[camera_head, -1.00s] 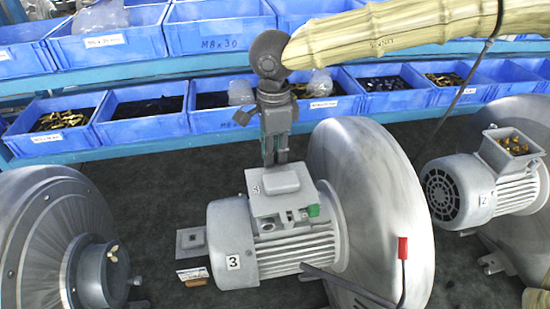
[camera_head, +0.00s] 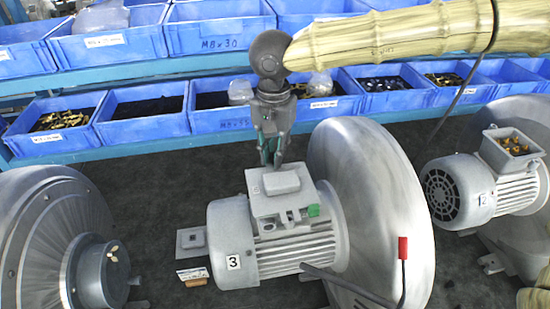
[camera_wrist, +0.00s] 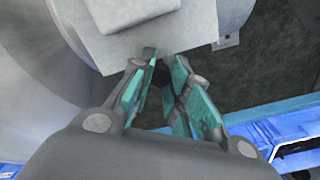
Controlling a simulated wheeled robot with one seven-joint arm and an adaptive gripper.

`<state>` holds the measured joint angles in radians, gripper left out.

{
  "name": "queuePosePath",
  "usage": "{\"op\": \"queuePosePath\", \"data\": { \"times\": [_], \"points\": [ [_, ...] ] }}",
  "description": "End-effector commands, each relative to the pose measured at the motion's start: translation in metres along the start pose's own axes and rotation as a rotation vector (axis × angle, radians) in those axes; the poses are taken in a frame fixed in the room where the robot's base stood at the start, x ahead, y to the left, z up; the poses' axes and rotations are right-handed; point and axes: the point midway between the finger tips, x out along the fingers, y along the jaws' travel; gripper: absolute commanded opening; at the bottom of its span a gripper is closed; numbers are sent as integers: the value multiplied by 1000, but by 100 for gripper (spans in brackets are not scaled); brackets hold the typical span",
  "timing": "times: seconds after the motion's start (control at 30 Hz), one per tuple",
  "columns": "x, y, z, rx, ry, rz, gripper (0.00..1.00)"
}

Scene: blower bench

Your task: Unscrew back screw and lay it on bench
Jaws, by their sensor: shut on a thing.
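The motor marked 3 (camera_head: 281,246) lies on the dark bench in the head view, with a raised cover block (camera_head: 280,181) on its terminal box. My gripper (camera_head: 272,162) points down just behind the back edge of that box. In the wrist view my gripper (camera_wrist: 163,72) is shut on a small dark piece, the back screw (camera_wrist: 160,75), between its teal-lined fingers. The box's pale plate (camera_wrist: 150,40) is right beside the fingertips. The fingers hide most of the screw, and I cannot tell whether it is still in its hole.
A large grey blower disc (camera_head: 375,210) stands right of the motor; another blower (camera_head: 60,240) is at left. Blue bins (camera_head: 145,125) line the back. Dark bench (camera_head: 150,185) is bare left of the motor.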

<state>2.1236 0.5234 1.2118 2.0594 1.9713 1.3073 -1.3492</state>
Motion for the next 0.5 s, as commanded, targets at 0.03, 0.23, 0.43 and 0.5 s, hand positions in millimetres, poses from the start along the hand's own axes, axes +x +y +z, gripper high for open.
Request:
{"op": "queuePosePath", "data": {
  "times": [0.03, 0.23, 0.43, 0.5],
  "points": [
    [0, 0, 1, -42, -2, 0, 0],
    [0, 0, 1, -165, -1, 0, 0],
    [0, 0, 0, -179, -1, 0, 0],
    [0, 0, 0, -178, -1, 0, 0]
  ]
}}
